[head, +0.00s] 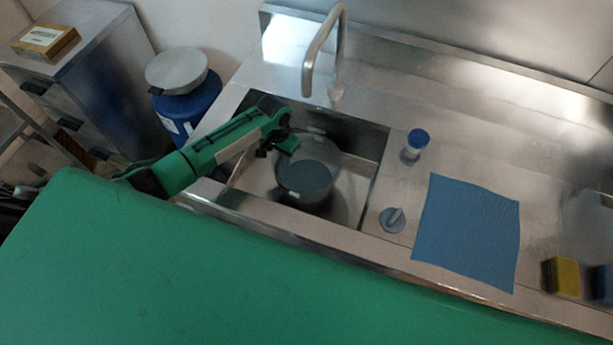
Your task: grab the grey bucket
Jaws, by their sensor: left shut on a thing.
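The grey bucket (306,175) stands in the sink basin (345,212), with its open top facing up. Its inside looks dark grey-blue. My left gripper (287,140) reaches into the basin from the left and is shut on the bucket's upper left rim. The fingertips are small and dark here, so the exact contact is hard to see. My right gripper is not in view.
A steel tap (322,50) arches behind the basin. Right of it are a blue-capped bottle (413,146), a grey plug (393,219), a blue cloth (467,232) and a yellow sponge (561,277). A blue barrel (188,103) stands left of the sink.

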